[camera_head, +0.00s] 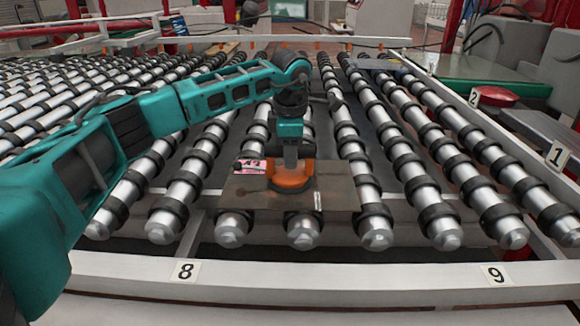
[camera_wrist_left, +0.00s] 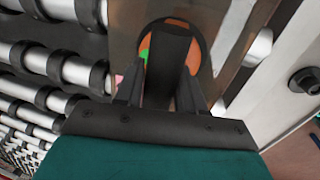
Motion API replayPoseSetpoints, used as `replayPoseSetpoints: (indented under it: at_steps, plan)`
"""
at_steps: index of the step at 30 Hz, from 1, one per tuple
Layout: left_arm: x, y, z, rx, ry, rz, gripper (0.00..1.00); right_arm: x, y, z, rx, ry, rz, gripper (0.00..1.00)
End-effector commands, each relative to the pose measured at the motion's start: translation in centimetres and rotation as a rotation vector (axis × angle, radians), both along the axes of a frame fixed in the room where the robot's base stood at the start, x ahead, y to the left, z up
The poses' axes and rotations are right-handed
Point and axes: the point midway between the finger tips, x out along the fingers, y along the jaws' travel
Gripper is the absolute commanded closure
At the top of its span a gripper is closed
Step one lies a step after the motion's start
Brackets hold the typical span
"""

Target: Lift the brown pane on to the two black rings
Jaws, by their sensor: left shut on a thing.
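The brown pane (camera_head: 240,196) lies across the front ends of several rollers, with a pink tag and a small white label on it. An orange round cup (camera_head: 290,178) with a grey upright stem sits on the pane. My left gripper (camera_head: 290,150) points down above the cup and is shut on its handle. In the left wrist view, the fingers (camera_wrist_left: 163,88) flank the dark handle (camera_wrist_left: 168,60), with the brown pane (camera_wrist_left: 222,30) beyond. Many rollers carry black rings (camera_head: 236,222); I cannot tell which two are meant. My right gripper is not in view.
A red round object (camera_head: 497,96) and a green surface (camera_head: 470,72) are at the right. Rollers right of the pane are bare.

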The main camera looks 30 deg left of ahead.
Motion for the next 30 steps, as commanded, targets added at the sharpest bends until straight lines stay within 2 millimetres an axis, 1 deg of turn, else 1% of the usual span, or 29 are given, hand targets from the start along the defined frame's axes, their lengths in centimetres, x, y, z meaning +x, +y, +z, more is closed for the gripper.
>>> replayPoseSetpoints:
  at_steps: [1, 6, 13, 14, 21, 23, 26, 30]
  plan:
    - [0.0, 0.0, 0.0, 0.000, 0.001, -0.001, 0.85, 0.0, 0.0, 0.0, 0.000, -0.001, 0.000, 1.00]
    - [0.0, 0.0, 0.0, 0.000, 0.001, -0.001, 1.00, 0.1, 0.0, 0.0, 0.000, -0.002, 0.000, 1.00]
    - [0.0, 0.0, 0.0, -0.001, 0.000, -0.001, 1.00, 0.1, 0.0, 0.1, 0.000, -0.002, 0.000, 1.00]
    - [0.1, -0.1, 0.4, -0.002, -0.007, -0.001, 1.00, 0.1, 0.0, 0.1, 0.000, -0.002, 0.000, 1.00]
    - [0.1, -0.1, 0.6, -0.003, -0.009, -0.001, 1.00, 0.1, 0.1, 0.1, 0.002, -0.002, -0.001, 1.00]
    - [0.2, -0.1, 1.1, -0.002, -0.010, 0.000, 1.00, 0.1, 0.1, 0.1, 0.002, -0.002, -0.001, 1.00]
    - [0.2, -0.1, 2.4, -0.003, -0.012, -0.001, 1.00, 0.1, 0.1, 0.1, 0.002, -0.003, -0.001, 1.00]
    - [0.2, -0.1, 4.8, -0.003, -0.012, -0.001, 1.00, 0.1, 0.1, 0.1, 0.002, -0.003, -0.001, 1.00]
